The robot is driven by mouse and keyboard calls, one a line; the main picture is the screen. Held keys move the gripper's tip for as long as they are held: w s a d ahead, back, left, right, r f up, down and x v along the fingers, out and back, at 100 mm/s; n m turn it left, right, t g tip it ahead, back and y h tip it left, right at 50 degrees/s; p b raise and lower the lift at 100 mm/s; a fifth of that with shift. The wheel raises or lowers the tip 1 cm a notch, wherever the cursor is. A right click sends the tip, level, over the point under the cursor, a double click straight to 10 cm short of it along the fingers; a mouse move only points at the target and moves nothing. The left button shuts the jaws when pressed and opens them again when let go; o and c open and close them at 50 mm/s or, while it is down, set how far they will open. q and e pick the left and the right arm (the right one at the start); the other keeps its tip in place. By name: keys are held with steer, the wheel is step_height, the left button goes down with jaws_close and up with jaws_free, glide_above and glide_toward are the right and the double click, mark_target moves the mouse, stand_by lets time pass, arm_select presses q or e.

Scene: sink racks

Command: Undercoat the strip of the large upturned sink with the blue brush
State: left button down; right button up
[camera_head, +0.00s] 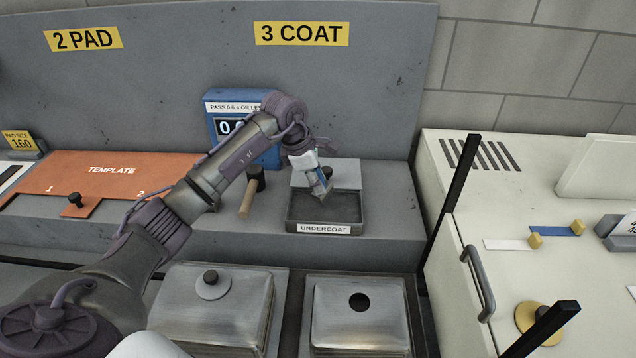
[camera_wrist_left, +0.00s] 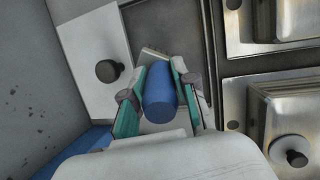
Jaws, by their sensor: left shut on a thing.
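My left gripper (camera_head: 312,172) is shut on the blue brush. The blue handle (camera_wrist_left: 160,95) lies between the two fingers in the left wrist view, with the pale bristles (camera_wrist_left: 154,53) beyond the fingertips. In the head view the brush (camera_head: 321,187) points down over the dark UNDERCOAT tray (camera_head: 295,225); I cannot tell whether the bristles touch it. Two upturned sinks stand in front: the left sink (camera_head: 180,315) carries a round disc with a dark knob (camera_head: 212,283), and the right sink (camera_head: 380,325) shows a dark hole. Their strips are not clear. My right gripper is out of view.
A light lid (camera_head: 345,172) with a black knob lies at the back of the tray. A wooden-handled tool (camera_head: 247,200) stands left of it, and a blue display box (camera_head: 225,105) behind. An orange template (camera_head: 110,175) lies left. A pale cabinet (camera_head: 450,245) with dark posts stands right.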

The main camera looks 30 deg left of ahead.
arm_select(q)
steer(key=shift+r+p, duration=1.05)
steer(key=shift+r, duration=1.15)
steer(key=shift+s+d+f, duration=0.1)
steer(key=shift+d+f, duration=0.05)
steer(key=shift+d, duration=0.05)
steer(key=s+d+f+m+g+b, duration=0.2)
steer(key=s+d+f+m, duration=0.1)
steer(key=s+m, duration=0.4)
steer(key=s+d+f+m+g+b, duration=0.2)
steer(key=s+d+m, duration=0.3)
steer(key=s+m, duration=0.3)
steer(key=s+d+f+m+g+b, duration=0.2)
steer(key=s+d+f+m+b, duration=0.2)
steer(key=s+m, duration=0.3)
steer(key=shift+s+m+g, duration=0.3)
steer(key=shift+m+g, duration=0.1)
steer(key=shift+m, duration=0.1)
steer(key=shift+s+d+m, duration=0.1)
steer(key=shift+s+m, duration=0.2)
